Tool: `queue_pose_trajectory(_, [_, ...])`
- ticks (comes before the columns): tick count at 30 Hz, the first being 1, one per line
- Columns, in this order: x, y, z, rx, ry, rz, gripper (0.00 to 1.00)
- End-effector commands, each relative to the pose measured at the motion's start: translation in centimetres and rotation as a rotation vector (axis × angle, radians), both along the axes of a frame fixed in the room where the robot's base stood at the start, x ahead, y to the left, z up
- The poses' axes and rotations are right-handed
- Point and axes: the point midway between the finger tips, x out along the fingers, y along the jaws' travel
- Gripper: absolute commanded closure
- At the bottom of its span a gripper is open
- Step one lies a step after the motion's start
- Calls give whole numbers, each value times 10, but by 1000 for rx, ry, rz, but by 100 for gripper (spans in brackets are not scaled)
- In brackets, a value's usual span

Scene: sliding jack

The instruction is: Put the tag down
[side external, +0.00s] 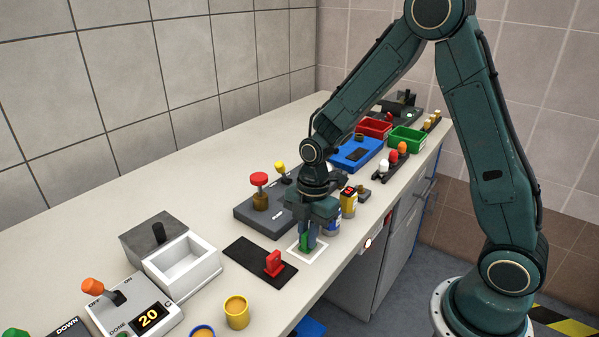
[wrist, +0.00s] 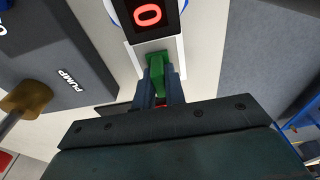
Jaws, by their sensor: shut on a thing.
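My gripper (side external: 307,243) points down over a white square outline (side external: 321,250) on the bench, with its fingers shut on a small green tag (side external: 304,241). In the wrist view, the green tag (wrist: 155,60) sticks out between the two fingers of my gripper (wrist: 159,84). The fingers hide part of the tag, and I cannot tell whether its lower end touches the bench. A red tag-like piece (side external: 274,263) stands upright on a black strip (side external: 245,252) just left of the outline.
A dark block marked PUMP (wrist: 60,55) with a red knob (side external: 259,179) stands behind. A white open box (side external: 185,266) and yellow cup (side external: 237,312) stand left.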

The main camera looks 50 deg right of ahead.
Motion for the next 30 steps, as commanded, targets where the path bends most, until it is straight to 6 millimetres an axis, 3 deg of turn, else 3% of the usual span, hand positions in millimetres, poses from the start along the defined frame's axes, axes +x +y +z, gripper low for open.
queue_pose_trajectory(8, [0, 0, -3, 0, 1, 0, 100])
queue_pose_trajectory(9, [0, 0, -3, 0, 1, 0, 86])
queue_pose_trajectory(12, [0, 0, -3, 0, 0, 0, 66])
queue_pose_trajectory(23, [0, 0, -2, 0, 0, 0, 66])
queue_pose_trajectory(30, [1, -1, 10, 0, -3, -1, 66])
